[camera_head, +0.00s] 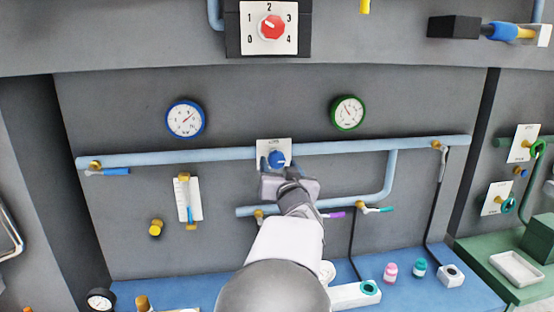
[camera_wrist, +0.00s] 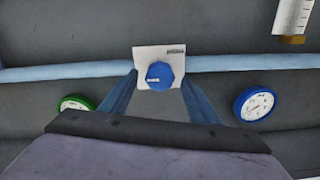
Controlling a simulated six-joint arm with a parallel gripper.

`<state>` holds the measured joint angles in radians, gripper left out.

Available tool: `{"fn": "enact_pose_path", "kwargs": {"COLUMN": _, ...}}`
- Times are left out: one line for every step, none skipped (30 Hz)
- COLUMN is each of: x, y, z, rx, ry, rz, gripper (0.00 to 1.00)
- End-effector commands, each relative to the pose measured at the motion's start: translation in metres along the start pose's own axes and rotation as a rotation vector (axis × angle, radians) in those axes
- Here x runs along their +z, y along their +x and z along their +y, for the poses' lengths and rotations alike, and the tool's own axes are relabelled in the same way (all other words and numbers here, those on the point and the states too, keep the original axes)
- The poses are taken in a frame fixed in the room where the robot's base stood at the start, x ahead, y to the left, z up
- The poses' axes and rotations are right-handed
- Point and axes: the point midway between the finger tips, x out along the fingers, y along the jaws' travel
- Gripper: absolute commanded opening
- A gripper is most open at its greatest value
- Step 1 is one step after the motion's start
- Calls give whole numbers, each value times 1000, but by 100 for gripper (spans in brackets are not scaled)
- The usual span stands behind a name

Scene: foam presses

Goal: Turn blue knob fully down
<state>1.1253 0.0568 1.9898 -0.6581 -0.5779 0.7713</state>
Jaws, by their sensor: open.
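The blue knob (camera_head: 277,159) sits on a white plate (camera_head: 262,147) in the middle of the light blue pipe on the grey wall. In the wrist view the blue knob (camera_wrist: 160,75) is lobed and faces me, on its white plate (camera_wrist: 147,54). My gripper (camera_head: 279,170) is right in front of the knob in the head view and hides its lower part. In the wrist view my gripper (camera_wrist: 159,90) is open, with one finger on each side of the knob. I cannot tell whether the fingers touch it.
The light blue pipe (camera_head: 210,155) runs across the wall. A blue-rimmed gauge (camera_head: 185,118) and a green-rimmed gauge (camera_head: 348,112) are above it. A red knob (camera_head: 272,27) is higher up. Valves with purple (camera_head: 334,215) and teal (camera_head: 386,210) handles are below right.

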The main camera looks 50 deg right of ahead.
Motion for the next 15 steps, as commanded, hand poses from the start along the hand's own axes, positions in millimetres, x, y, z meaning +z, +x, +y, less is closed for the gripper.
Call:
{"fn": "enact_pose_path", "kwargs": {"x": -1, "y": 7, "z": -1, "rx": -1, "ry": 2, "rz": -2, "gripper": 55}}
{"fn": "enact_pose_path", "kwargs": {"x": -1, "y": 10, "z": -1, "rx": -1, "ry": 2, "rz": -2, "gripper": 55}}
{"fn": "enact_pose_path", "kwargs": {"x": -1, "y": 15, "z": -1, "rx": -1, "ry": 1, "rz": -2, "gripper": 55}}
{"fn": "enact_pose_path", "kwargs": {"x": -1, "y": 17, "z": -1, "rx": -1, "ry": 0, "rz": -2, "gripper": 55}}
{"fn": "enact_pose_path", "kwargs": {"x": -1, "y": 20, "z": 0, "rx": 0, "ry": 1, "rz": -2, "gripper": 55}}
{"fn": "enact_pose_path", "kwargs": {"x": -1, "y": 23, "z": 0, "rx": 0, "ry": 2, "rz": -2, "gripper": 55}}
{"fn": "enact_pose_path", "kwargs": {"x": -1, "y": 26, "z": 0, "rx": 0, "ry": 2, "rz": -1, "gripper": 55}}
{"fn": "enact_pose_path", "kwargs": {"x": -1, "y": 27, "z": 0, "rx": 0, "ry": 2, "rz": -1, "gripper": 55}}
{"fn": "enact_pose_path", "kwargs": {"x": 0, "y": 30, "z": 0, "rx": 0, "ry": 1, "rz": -2, "gripper": 55}}
{"fn": "enact_pose_path", "kwargs": {"x": 0, "y": 31, "z": 0, "rx": 0, "ry": 1, "rz": -2, "gripper": 55}}
{"fn": "enact_pose_path", "kwargs": {"x": 0, "y": 32, "z": 0, "rx": 0, "ry": 0, "rz": -1, "gripper": 55}}
{"fn": "enact_pose_path", "kwargs": {"x": 0, "y": 33, "z": 0, "rx": 0, "ry": 0, "rz": -1, "gripper": 55}}
{"fn": "enact_pose_path", "kwargs": {"x": 0, "y": 34, "z": 0, "rx": 0, "ry": -1, "rz": 0, "gripper": 55}}
{"fn": "enact_pose_path", "kwargs": {"x": 0, "y": 34, "z": 0, "rx": 0, "ry": -1, "rz": 0, "gripper": 55}}
{"fn": "enact_pose_path", "kwargs": {"x": 0, "y": 34, "z": 0, "rx": 0, "ry": -1, "rz": 0, "gripper": 55}}
